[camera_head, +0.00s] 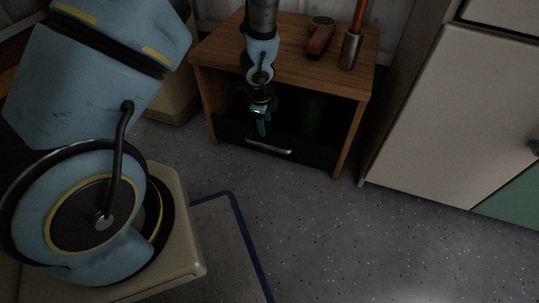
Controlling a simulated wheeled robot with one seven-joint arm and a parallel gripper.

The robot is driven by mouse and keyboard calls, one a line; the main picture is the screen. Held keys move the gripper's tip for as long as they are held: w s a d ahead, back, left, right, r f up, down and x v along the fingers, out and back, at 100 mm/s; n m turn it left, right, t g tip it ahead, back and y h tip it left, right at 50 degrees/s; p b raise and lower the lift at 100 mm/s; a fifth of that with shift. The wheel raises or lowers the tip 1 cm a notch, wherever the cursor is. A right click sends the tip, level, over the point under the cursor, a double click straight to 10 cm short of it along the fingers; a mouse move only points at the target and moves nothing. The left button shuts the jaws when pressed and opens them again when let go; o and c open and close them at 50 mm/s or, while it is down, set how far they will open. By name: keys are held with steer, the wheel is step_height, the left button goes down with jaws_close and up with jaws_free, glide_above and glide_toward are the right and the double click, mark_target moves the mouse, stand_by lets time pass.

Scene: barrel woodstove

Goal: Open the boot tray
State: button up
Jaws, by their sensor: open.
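The boot tray (225,134) appears as a dark, low drawer front at the bottom of a small wooden cabinet, and it looks closed. A pale bar handle (268,148) runs across the middle of its front. My gripper (262,129) points down in front of the cabinet's dark opening, a little above the handle and apart from it in the picture. It is open, with nothing seen in it. Its teal fingers are small and dim here, and the exact depth gap to the handle cannot be told.
The wooden cabinet (283,60) has a brown brush-like object (320,40) and a metal cylinder with a wooden handle (350,50) on top. A pale cupboard (440,120) stands at the right. Speckled floor (330,230) is clear in front.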

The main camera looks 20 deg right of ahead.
mark_target(270, 146)
steer(key=shift+m, duration=0.3)
steer(key=b+x, duration=0.1)
steer(key=x, duration=0.3)
steer(key=b+x, duration=0.2)
steer(key=x, duration=0.2)
steer(key=s+b+x, duration=0.1)
steer(key=x, duration=0.3)
steer(key=shift+d+f+b, duration=0.15)
steer(key=shift+b, duration=0.2)
jaws_close()
stand_by(0.6)
